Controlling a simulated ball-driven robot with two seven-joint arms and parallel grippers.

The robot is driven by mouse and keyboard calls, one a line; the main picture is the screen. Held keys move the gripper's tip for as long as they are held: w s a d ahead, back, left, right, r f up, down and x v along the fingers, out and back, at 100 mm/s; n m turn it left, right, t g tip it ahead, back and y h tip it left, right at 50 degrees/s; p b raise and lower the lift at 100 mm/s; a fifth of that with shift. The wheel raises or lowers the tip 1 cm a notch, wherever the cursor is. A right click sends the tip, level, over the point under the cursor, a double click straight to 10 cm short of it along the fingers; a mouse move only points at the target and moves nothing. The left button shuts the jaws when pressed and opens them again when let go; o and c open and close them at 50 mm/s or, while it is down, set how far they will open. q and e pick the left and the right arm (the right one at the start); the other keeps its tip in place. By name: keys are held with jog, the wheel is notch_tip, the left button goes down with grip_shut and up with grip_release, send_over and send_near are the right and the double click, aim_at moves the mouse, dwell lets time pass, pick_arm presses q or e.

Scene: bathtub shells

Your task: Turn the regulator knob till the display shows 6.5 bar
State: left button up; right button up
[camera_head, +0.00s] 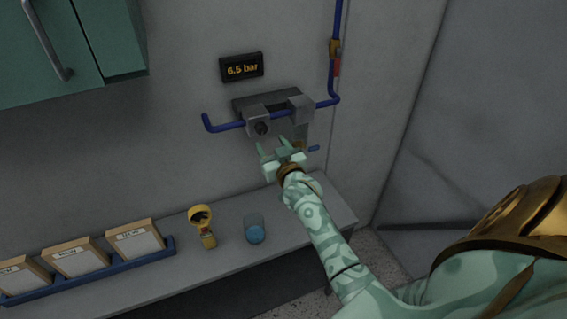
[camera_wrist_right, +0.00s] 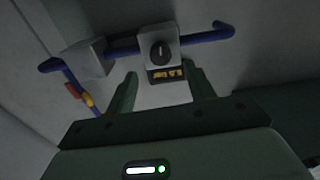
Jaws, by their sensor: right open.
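The display (camera_head: 242,67) on the wall reads 6.5 bar in orange figures. Below it is the grey regulator on a blue pipe, with a dark round knob (camera_head: 261,128) on its front face. The knob (camera_wrist_right: 160,51) also shows in the right wrist view, with a light mark on it. My right gripper (camera_head: 274,147) is open, just below and in front of the knob. In the right wrist view its two fingers stand apart with nothing between them, and the knob lies beyond the fingertips, not touched. My left gripper is not in view.
A shelf (camera_head: 344,207) below holds a yellow item (camera_head: 203,226), a blue cup (camera_head: 254,229) and a blue rack (camera_head: 143,259) with several labelled boxes. A green cabinet (camera_head: 40,60) hangs at upper left. The blue pipe (camera_head: 337,75) rises at the right with a valve.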

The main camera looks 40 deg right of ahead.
jog(key=v, duration=1)
jog(key=shift+w, duration=0.1)
jog(key=s+a+f+n+g+y+b, duration=0.1)
jog(key=s+a+f+g+b, duration=0.2)
jog(key=f, duration=1)
jog(key=s+a+f+n+g+y+b, duration=0.1)
jog(key=s+a+f+g+y+b, duration=0.3)
jog(key=f, duration=0.9)
jog(key=s+a+f+n+g+h, duration=0.15)
jog(key=s+f, duration=0.35)
jog(key=f, duration=0.8)
jog(key=s+f+n+g+b, duration=0.2)
jog(key=s+f+g+b, duration=0.6)
jog(key=s+f, duration=2)
jog(key=s+y+b, duration=0.1)
jog(key=s+b, duration=0.3)
jog(key=b, duration=0.2)
jog(key=shift+s+a+f, duration=0.2)
jog(key=shift+a+f, duration=0.1)
jog(key=shift+f, duration=0.1)
jog(key=shift+n, duration=0.25)
